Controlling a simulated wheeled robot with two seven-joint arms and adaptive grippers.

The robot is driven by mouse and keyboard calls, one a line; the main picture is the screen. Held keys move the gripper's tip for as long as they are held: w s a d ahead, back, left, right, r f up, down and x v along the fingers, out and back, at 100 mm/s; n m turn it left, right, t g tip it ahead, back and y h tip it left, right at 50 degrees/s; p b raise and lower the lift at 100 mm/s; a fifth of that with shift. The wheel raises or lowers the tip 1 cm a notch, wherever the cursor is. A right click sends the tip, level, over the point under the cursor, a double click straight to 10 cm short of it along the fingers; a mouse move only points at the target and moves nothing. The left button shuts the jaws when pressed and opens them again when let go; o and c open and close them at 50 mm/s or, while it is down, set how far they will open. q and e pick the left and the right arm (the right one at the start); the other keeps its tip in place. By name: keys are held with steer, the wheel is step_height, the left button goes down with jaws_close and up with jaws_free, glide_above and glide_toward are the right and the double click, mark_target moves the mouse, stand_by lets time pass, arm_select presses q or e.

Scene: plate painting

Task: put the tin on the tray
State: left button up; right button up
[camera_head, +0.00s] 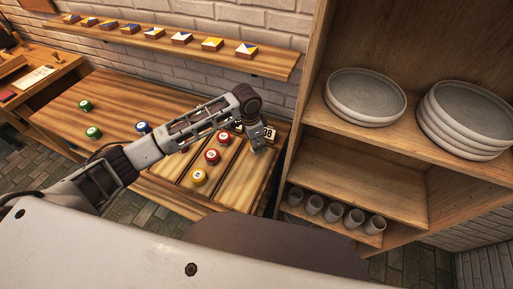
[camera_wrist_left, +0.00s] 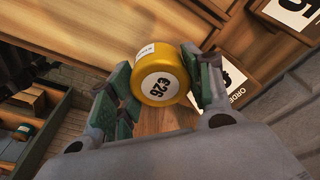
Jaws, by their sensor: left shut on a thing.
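My left gripper (camera_head: 261,140) is at the right end of the wooden bench, beside the tall shelf unit. In the left wrist view its green-padded fingers (camera_wrist_left: 157,85) are shut on a yellow tin (camera_wrist_left: 158,80) with a white number label. That tin is hidden or too small to make out at the gripper in the head view. Below and left of the gripper, a wooden panelled area (camera_head: 245,178), which looks like the tray, lies on the bench. On its middle strip stand a red tin (camera_head: 223,138), another red tin (camera_head: 212,156) and a yellow tin (camera_head: 199,176). My right gripper is not in view.
Two green tins (camera_head: 93,132) and a blue tin (camera_head: 143,128) stand farther left on the bench (camera_head: 125,100). A number card (camera_head: 269,133) is by the gripper. The shelf unit (camera_head: 300,130) with plates (camera_head: 365,98) and cups (camera_head: 334,212) stands close on the right.

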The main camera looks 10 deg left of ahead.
arm_select(q)
steer(key=shift+f, duration=1.8)
steer(key=shift+f, duration=0.1)
steer(key=o, duration=1.2)
steer(key=r, duration=0.4)
steer(key=a+r, duration=0.1)
steer(key=r, duration=0.3)
steer(key=s+r, duration=0.1)
steer(key=r, duration=0.3)
steer(key=shift+a, duration=0.25)
